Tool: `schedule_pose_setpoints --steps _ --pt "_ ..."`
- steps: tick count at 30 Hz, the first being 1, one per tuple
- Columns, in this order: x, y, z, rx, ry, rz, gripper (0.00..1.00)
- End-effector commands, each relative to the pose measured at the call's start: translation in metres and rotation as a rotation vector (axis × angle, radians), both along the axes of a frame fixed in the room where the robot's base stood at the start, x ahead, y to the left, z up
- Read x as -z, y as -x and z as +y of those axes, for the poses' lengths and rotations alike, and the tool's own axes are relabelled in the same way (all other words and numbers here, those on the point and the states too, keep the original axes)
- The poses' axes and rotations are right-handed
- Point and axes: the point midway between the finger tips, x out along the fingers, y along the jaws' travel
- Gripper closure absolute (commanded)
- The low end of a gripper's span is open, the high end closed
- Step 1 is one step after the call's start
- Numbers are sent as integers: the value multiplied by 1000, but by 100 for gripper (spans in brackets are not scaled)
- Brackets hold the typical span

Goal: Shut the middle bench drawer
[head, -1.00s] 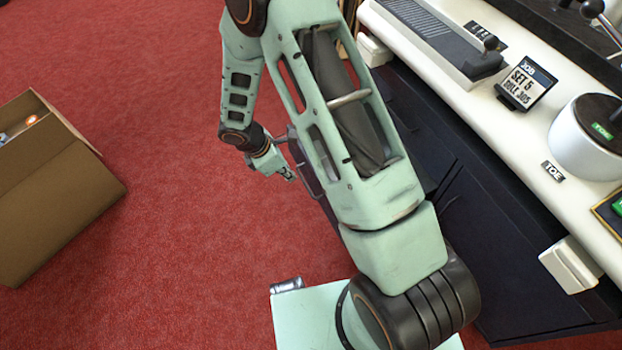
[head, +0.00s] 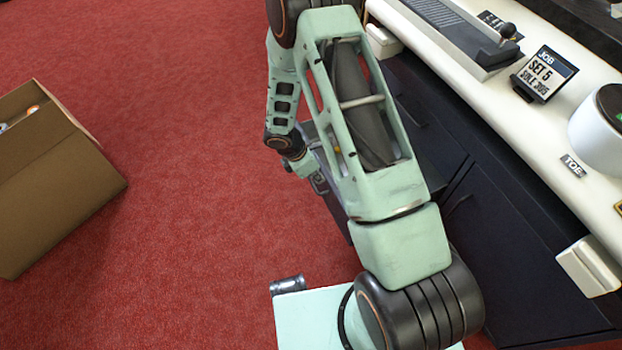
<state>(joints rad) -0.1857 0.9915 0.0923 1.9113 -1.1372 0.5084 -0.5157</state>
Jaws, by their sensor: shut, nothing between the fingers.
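The dark bench front (head: 515,235) runs down the right side under a white top. A dark grey drawer (head: 335,208) stands out from it and shows in part behind my arm. Most of this drawer is hidden by the arm, so how far it is open cannot be judged. My gripper (head: 319,184) is shut and empty, low at the drawer's outer left end. It looks close to the drawer's front, but I cannot tell whether it touches.
The white bench top (head: 530,130) carries a job sign (head: 544,75), a long grey device (head: 455,35) and a white round unit (head: 603,120). A cardboard box (head: 60,180) stands on the red carpet at left. The carpet between box and arm is clear.

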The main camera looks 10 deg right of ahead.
Motion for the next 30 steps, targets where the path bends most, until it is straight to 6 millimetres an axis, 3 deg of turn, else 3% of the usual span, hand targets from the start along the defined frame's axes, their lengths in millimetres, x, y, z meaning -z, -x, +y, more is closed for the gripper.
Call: schedule_pose_setpoints --steps 11,17,23,30 --pt "0 0 -1 0 0 0 100" --pt "-1 -4 -17 3 2 -1 100" --pt "-1 -14 -56 8 3 -1 100" --pt "-2 -30 -120 9 3 0 100"
